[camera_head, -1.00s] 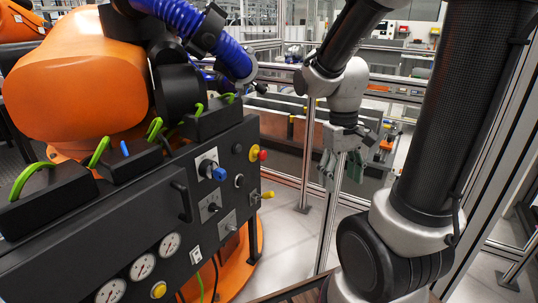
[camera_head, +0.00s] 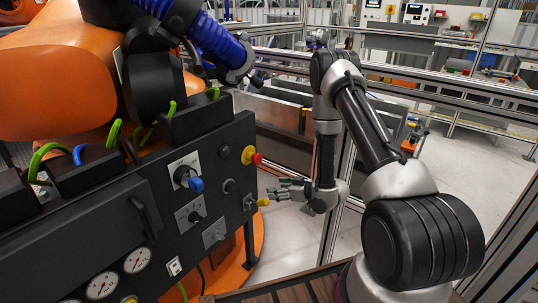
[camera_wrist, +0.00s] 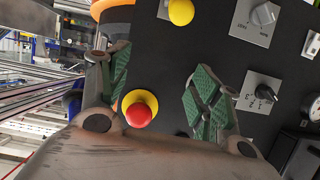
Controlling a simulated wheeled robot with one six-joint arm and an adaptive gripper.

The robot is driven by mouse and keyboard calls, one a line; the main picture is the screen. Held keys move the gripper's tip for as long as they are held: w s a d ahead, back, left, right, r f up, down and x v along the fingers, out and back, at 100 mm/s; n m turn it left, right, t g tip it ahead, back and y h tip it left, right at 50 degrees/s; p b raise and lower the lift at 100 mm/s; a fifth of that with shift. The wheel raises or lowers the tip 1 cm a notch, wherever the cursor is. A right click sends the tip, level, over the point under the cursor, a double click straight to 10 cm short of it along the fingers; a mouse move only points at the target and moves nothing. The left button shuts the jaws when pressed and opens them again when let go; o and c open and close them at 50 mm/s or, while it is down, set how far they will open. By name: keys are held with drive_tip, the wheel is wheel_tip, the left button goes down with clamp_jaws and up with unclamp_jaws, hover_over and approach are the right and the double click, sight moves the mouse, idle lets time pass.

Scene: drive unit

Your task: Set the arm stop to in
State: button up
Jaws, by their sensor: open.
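A red mushroom button on a yellow collar (camera_head: 256,158), which looks like the arm stop, stands out from the right end of the dark control panel (camera_head: 140,230). How far it is pressed I cannot tell. It also shows in the wrist view (camera_wrist: 139,114), near the left finger and between the two fingers in the picture. My gripper (camera_head: 282,190) is open and empty, to the right of the panel and lower than the red button in the head view. Its green-padded fingers (camera_wrist: 158,64) point toward the panel, with no contact visible.
A yellow knob (camera_head: 263,202) sticks out below the red button, close to my fingers. A blue-handled switch (camera_head: 190,180) and black selectors (camera_head: 192,216) are on the panel's face. An orange robot (camera_head: 60,70) stands behind the panel. Metal fence rails (camera_head: 420,85) run behind my arm.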

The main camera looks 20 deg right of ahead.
sight(260, 159)
drive_tip(key=w+r+t+y, duration=0.2)
drive_tip(key=w+r+t, duration=0.15)
drive_tip(key=r, duration=0.55)
drive_tip(key=x, duration=0.7)
drive_tip(key=shift+s+a+r, duration=0.15)
drive_tip(key=shift+a, duration=0.35)
drive_tip(key=shift+c, duration=0.4)
drive_tip(key=c, duration=1.3)
drive_tip(key=shift+x, duration=0.85)
drive_tip(key=o, duration=1.4)
